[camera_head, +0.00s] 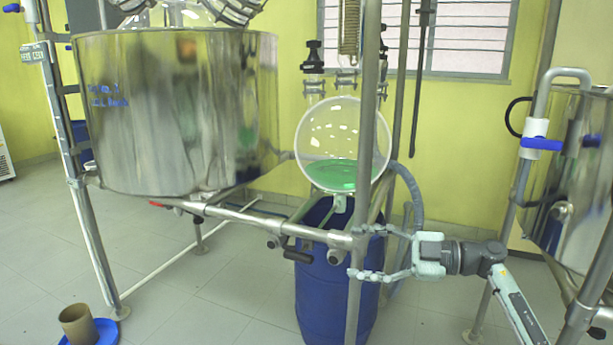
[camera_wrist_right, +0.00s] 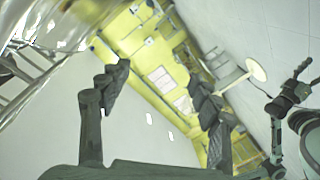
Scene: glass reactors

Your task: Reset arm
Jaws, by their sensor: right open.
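My right gripper (camera_head: 366,252) reaches in from the lower right in the head view, its fingers spread apart and pointing left. The fingers appear beside and partly across the steel frame post (camera_head: 357,290), in front of the blue barrel (camera_head: 322,300); whether they touch the post I cannot tell. In the right wrist view, the two dark fingers of my right gripper (camera_wrist_right: 160,88) stand wide apart with nothing between them. My left gripper is in neither view.
A round glass flask (camera_head: 340,125) with green liquid hangs above the barrel. A large steel vessel (camera_head: 180,110) fills the left, and another vessel (camera_head: 575,190) stands right. A brown cup (camera_head: 78,325) sits on a blue base at lower left. Floor is open between.

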